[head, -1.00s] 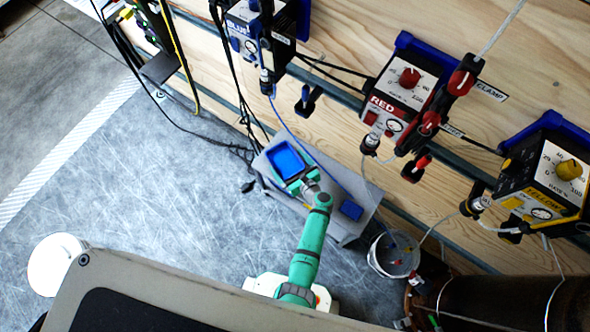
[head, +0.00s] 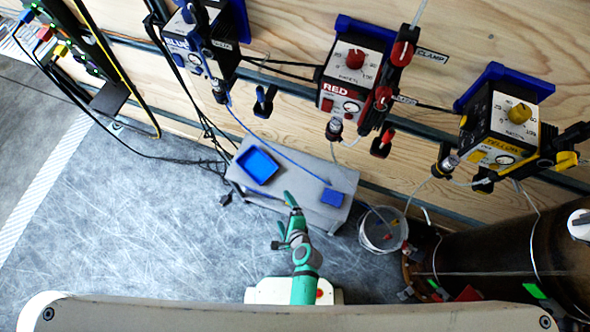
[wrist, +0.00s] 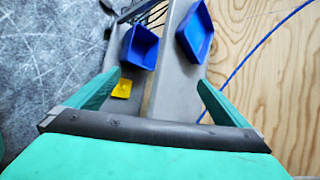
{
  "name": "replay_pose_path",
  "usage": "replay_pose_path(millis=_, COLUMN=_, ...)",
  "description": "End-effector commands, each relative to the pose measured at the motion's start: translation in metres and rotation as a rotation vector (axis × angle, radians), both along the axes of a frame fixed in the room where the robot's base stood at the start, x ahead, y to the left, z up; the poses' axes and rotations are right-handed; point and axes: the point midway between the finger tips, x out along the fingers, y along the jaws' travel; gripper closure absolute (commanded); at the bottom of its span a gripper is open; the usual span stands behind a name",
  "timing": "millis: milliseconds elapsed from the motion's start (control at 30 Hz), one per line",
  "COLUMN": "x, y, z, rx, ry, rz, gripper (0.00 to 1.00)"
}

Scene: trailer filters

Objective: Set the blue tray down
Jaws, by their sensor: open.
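The blue tray (head: 259,165) rests on the left part of a low grey bench (head: 300,181), its open side up. My gripper (head: 286,213) is open and empty, at the bench's front edge, below and right of the tray and apart from it. In the wrist view, two blue open containers, one left (wrist: 140,47) and one right (wrist: 195,32), show beyond my spread green fingers (wrist: 157,97). I cannot tell for sure which of them is the tray. Nothing is between the fingers.
A smaller blue item (head: 332,197) lies on the bench's right part. A white bucket (head: 382,230) stands right of the bench. A yellow piece (wrist: 122,88) shows near the left finger. Blue, red and yellow control boxes hang on the wooden wall.

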Motion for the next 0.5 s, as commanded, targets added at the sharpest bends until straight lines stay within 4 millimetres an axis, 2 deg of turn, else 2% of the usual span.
replay_pose_path(millis=33, x=-0.02, y=-0.007, z=0.01, rx=-0.106, ry=-0.034, rz=0.036, gripper=0.0)
replay_pose_path(millis=100, x=-0.04, y=-0.018, z=0.027, rx=-0.264, ry=-0.091, rz=0.092, gripper=0.0)
replay_pose_path(millis=167, x=-0.055, y=-0.026, z=0.046, rx=-0.397, ry=-0.141, rz=0.14, gripper=0.0)
replay_pose_path(millis=267, x=-0.077, y=-0.038, z=0.084, rx=-0.62, ry=-0.225, rz=0.225, gripper=0.0)
replay_pose_path(millis=367, x=-0.095, y=-0.047, z=0.13, rx=-0.839, ry=-0.309, rz=0.31, gripper=0.0)
replay_pose_path(millis=500, x=-0.116, y=-0.054, z=0.204, rx=-1.146, ry=-0.428, rz=0.431, gripper=0.0)
